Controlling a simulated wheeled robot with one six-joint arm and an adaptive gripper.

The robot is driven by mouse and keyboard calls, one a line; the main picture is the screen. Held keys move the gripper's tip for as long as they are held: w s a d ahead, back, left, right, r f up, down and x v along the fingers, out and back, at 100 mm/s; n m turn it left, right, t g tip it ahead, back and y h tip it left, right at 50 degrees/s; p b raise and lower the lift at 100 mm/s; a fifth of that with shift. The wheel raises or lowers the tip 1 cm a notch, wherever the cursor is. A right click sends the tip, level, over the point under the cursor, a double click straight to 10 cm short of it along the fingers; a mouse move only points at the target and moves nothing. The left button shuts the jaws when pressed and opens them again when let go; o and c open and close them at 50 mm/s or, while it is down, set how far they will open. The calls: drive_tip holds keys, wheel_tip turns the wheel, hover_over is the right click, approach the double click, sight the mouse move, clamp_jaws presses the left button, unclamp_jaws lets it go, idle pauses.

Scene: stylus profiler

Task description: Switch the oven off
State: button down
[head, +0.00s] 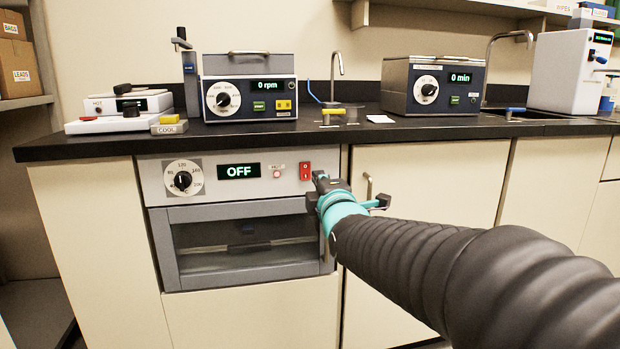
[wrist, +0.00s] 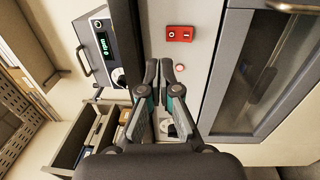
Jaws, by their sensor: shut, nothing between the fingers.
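The oven (head: 165,225) is built in under the bench top, its glass door (head: 245,245) shut. Its display (head: 239,171) reads OFF. A dial (head: 183,178) is left of the display, and a small red lamp (head: 277,174) is to the right. The red rocker switch (head: 305,171), marked O and I, is at the panel's right end; it also shows clear of the fingers in the wrist view (wrist: 179,34). My gripper (head: 320,178) is shut and empty, close to the right of the switch in the head view. Contact with the panel cannot be made out.
The black bench top (head: 330,130) overhangs the panel. A centrifuge-like box (head: 250,100) reading 0 rpm and a bath-like box (head: 433,88) reading 0 min stand on it. Cupboard doors (head: 425,185) with handles are to the right. An open drawer (wrist: 85,145) shows in the wrist view.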

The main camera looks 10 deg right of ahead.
drive_tip(key=shift+s+d+r, duration=0.1)
drive_tip(key=shift+s+r, duration=0.05)
drive_tip(key=shift+s, duration=1.55)
drive_tip(key=s+f+m+g+p, duration=0.1)
drive_tip(key=s+f+m+g, duration=0.3)
drive_tip(key=f+m, duration=0.3)
drive_tip(key=s+f+m+g, duration=0.4)
drive_tip(key=f, duration=0.4)
drive_tip(key=s+d+m+g+p, duration=0.1)
drive_tip(key=s+m+g+p, duration=0.4)
drive_tip(key=s, duration=1.5)
drive_tip(key=shift+d+m+h+p, duration=0.3)
drive_tip(key=shift+m+p, duration=0.4)
drive_tip(key=shift+m, duration=0.5)
